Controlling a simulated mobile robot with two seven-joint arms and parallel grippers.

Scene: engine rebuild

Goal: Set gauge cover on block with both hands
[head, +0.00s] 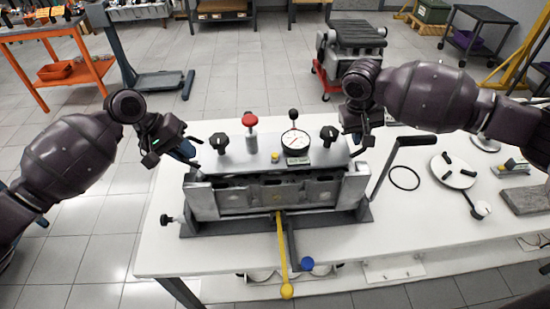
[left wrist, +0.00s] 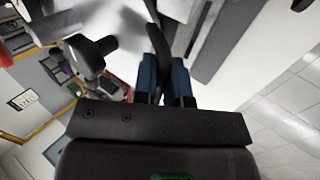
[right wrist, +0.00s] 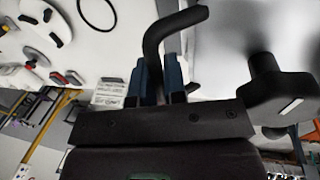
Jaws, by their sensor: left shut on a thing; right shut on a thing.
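The gauge cover (head: 262,158) is a pale metal plate with a white dial gauge (head: 295,141), a red-topped knob (head: 250,122) and black knobs. It lies over the grey engine block (head: 273,193) on the white table. A dark gap shows along its front edge; I cannot tell whether it touches the block. My left gripper (head: 188,152) is at the cover's left end, its blue fingers (left wrist: 166,82) shut on a black handle. My right gripper (head: 363,140) is at the right end, its blue fingers (right wrist: 160,80) shut around a black bent handle.
A yellow lever (head: 282,255) sticks out in front of the block. A black crank bar (head: 408,142) rises at its right. A black ring (head: 404,179), a white disc (head: 453,170) and a grey slab (head: 525,200) lie farther right on the table (head: 225,258).

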